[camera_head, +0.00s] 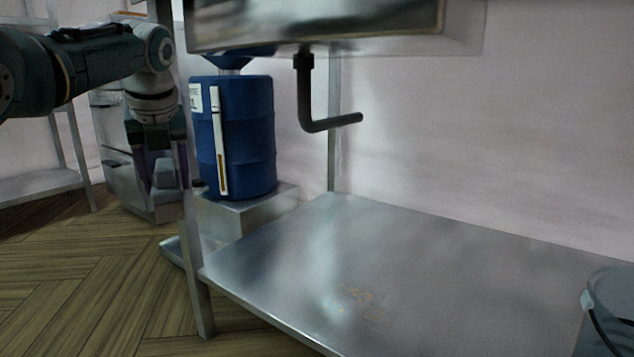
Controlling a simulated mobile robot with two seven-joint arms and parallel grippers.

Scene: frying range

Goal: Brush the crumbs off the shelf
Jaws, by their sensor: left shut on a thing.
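The metal shelf (450,265) is a low, shiny steel surface across the lower right. A small patch of orange-brown crumbs (358,293) lies on it near its front edge. My left gripper (163,175) hangs pointing down at the left, outside the shelf and beyond its left front post. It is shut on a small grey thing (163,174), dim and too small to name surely. A brush is not clearly recognisable. My right gripper is not in view.
A blue drum (249,140) stands on a metal block behind the left end. A dark bent pipe (306,95) hangs from the sink above. The shelf's middle is clear around the crumbs.

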